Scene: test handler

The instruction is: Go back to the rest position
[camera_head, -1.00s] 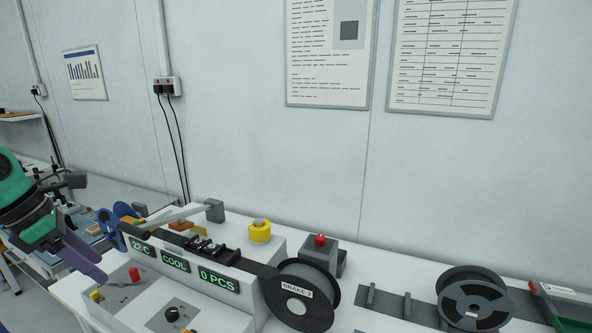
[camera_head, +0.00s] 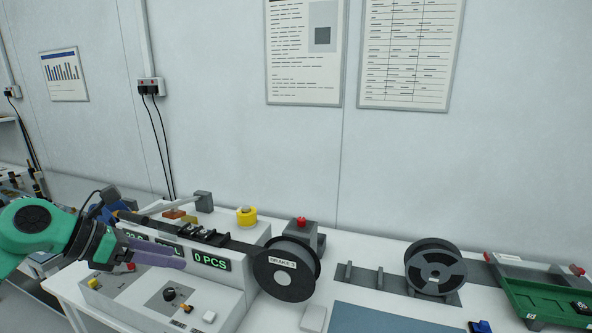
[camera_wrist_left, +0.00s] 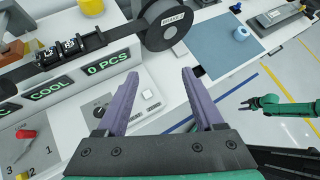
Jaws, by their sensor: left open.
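My left gripper (camera_head: 180,258) comes in from the left in the head view, in front of the machine with green displays (camera_head: 211,260). Its purple fingers overlap part of the displays there. In the left wrist view the two purple fingers (camera_wrist_left: 157,80) are spread apart with nothing between them, above the machine's front panel and table edge. In the same view a green arm, apparently my right one, ends in a small dark gripper (camera_wrist_left: 244,104) over the floor. Its jaws are too small to read.
A dark reel (camera_head: 287,268) marked BRAKE is at the machine's right end. A second reel (camera_head: 435,266) stands farther right, beside a green tray (camera_head: 540,300). A blue mat (camera_head: 385,325) lies in front, a yellow roll (camera_head: 246,216) behind. The floor (camera_wrist_left: 275,85) shows beyond the table.

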